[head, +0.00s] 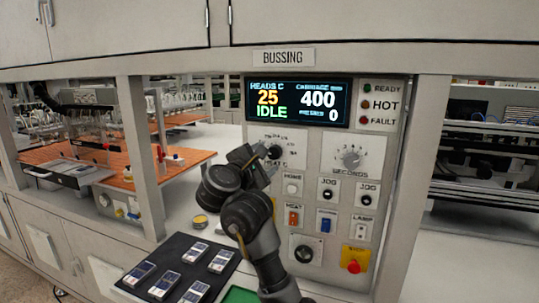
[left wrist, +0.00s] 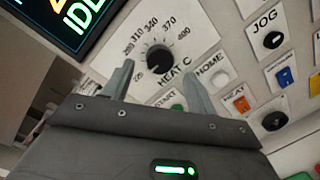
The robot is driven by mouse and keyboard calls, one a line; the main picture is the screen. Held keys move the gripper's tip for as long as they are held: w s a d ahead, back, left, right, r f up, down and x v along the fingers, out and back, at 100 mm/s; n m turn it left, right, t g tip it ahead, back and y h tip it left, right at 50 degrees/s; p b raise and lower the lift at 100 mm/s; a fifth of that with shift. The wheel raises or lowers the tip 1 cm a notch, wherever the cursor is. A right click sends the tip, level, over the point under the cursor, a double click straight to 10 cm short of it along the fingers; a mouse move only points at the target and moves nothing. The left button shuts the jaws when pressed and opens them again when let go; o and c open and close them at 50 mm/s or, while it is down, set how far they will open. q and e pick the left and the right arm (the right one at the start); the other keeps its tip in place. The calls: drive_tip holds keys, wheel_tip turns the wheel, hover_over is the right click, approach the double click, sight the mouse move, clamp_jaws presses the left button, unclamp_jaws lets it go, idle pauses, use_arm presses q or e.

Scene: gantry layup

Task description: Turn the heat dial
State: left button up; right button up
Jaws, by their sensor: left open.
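The heat dial (left wrist: 158,58) is a black knob on a white scale plate marked HEAT C in the left wrist view. In the head view the heat dial (head: 274,152) is partly hidden behind my left gripper (head: 262,160). In the left wrist view my left gripper (left wrist: 158,88) is open and empty, its two fingers pointing at the panel below the dial and apart from each other. I cannot tell whether a fingertip touches the panel. The display (head: 298,102) reads 25, IDLE, 400 and 0. My right gripper is not in view.
The panel also holds a SECONDS dial (head: 351,157), JOG knobs (head: 328,194), an orange HEAT switch (head: 293,217), a blue switch (head: 326,223) and a red button (head: 354,267). A dark tray (head: 165,244) with several cells lies on the bench at lower left.

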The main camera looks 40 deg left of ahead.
sight(273, 154)
use_arm(q)
drive_tip(key=x, duration=0.2)
drive_tip(key=shift+w+f+b, duration=0.15)
drive_tip(key=shift+w+b, duration=0.1)
drive_tip(key=shift+b, duration=0.1)
drive_tip(key=shift+w+a, duration=0.15)
drive_tip(key=shift+w, duration=0.1)
drive_tip(key=shift+w, duration=0.1)
drive_tip(key=c, duration=1)
